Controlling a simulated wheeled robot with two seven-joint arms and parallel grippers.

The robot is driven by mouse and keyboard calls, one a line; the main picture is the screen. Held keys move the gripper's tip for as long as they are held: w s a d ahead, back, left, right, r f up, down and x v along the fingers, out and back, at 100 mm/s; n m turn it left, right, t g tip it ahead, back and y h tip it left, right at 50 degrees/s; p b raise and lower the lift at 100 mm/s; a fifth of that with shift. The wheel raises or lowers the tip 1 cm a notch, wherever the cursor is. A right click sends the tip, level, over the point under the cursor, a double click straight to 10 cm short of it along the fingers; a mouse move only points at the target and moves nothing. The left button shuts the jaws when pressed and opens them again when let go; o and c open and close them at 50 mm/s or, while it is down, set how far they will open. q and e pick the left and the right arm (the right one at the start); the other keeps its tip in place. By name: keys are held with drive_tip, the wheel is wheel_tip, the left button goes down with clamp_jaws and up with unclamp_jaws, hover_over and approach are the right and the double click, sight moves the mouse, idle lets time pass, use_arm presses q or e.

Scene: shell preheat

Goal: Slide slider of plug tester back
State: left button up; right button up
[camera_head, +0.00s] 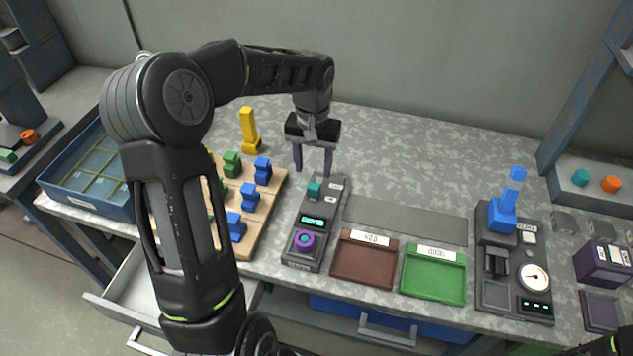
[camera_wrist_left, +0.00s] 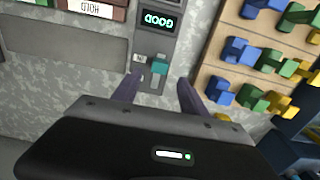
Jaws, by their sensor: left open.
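The plug tester (camera_head: 326,222) is a long dark grey box near the middle of the table. Its teal slider (camera_head: 314,188) is near the far end, beside a small white label. A lit display (camera_head: 312,220) sits nearer the front and reads GOOD in the left wrist view (camera_wrist_left: 159,20). A purple round part (camera_head: 304,240) is at the near end. My left gripper (camera_head: 313,170) is open and empty, pointing down just beyond the slider. In the left wrist view the teal slider (camera_wrist_left: 159,67) lies between the fingertip directions, apart from the fingers. My right gripper is out of view.
A wooden board (camera_head: 265,215) with blue, green and yellow pieces stands left of the tester. A brown tray (camera_head: 364,262) and a green tray (camera_head: 433,275) lie to its right. A yellow piece (camera_head: 249,130) stands behind the board. A gauge device (camera_head: 513,265) stands farther right.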

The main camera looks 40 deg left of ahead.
sight(314, 186)
use_arm(q)
drive_tip(key=shift+f, duration=0.15)
drive_tip(key=shift+w+f+p, duration=0.1)
drive_tip(key=shift+f+p, duration=0.6)
drive_tip(key=shift+f, duration=3.15)
drive_tip(key=shift+c, duration=0.5)
clamp_jaws()
